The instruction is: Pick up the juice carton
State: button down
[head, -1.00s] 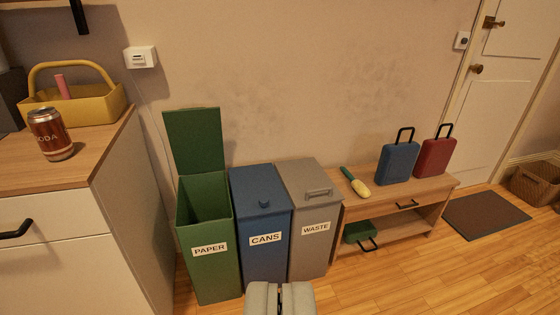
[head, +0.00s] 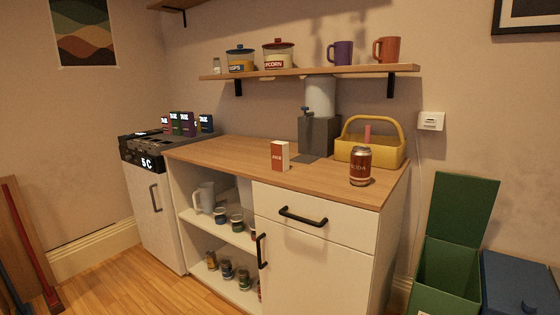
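A small red and white carton (head: 280,156), its label seeming to read "JUICE", stands upright on the wooden counter (head: 226,156) near the front edge. To its right, apart from it, a brown soda can (head: 360,167) stands on the same counter. The carton's front and one side show, and nothing covers it. My gripper is not in view now.
Behind the carton stands a grey dispenser (head: 319,136). A yellow basket (head: 370,151) is at the back right. Above hangs a shelf (head: 309,72) with jars and mugs. A drawer handle (head: 302,217) juts below. The left counter is clear. Open floor lies lower left.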

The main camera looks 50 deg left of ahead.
aim_at(280, 162)
jog(key=u, duration=1.25)
